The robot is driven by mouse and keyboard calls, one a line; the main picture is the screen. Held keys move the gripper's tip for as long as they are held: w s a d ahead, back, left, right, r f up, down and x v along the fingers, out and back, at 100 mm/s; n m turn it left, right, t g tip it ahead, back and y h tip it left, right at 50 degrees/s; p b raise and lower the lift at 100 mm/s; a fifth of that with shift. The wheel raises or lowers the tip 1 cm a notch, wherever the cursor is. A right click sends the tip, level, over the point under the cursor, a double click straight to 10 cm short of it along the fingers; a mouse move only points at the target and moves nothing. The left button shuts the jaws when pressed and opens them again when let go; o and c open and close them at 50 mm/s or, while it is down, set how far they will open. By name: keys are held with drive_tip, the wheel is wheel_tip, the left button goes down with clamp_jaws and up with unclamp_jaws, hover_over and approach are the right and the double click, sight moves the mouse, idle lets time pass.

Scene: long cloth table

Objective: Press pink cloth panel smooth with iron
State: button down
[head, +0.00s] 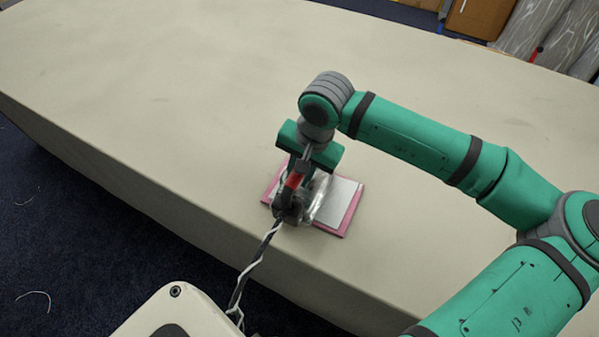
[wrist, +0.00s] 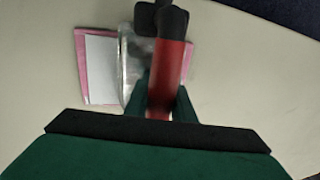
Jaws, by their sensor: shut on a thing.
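The pink cloth panel (head: 356,207) lies flat on the table near its front edge, with a pale grey-white area inside its pink border. It also shows in the wrist view (wrist: 81,65). The iron (head: 292,200) has a red handle, a dark rear end with a cord, and a clear shiny body. In the wrist view, its red handle (wrist: 170,65) runs between my fingers. My gripper (head: 302,172) is shut on the handle from above. The iron is over the panel and hides its middle; I cannot tell whether its sole touches the cloth.
The long cloth-covered table (head: 180,90) is bare around the panel. A twisted black and white cord (head: 257,256) runs from the iron over the front edge. A cardboard box (head: 478,17) and grey wrapped rolls (head: 535,25) stand beyond the far edge.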

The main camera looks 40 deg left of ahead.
drive_tip(key=shift+f, duration=0.7)
idle(2.1)
drive_tip(key=shift+r, duration=0.15)
drive_tip(key=shift+r, duration=3.45)
drive_tip(key=shift+w+d, duration=1.1)
drive_tip(key=shift+d, duration=2.6)
drive_tip(key=shift+d+f, duration=0.15)
drive_tip(key=shift+f, duration=2.65)
drive_tip(key=shift+f, duration=0.75)
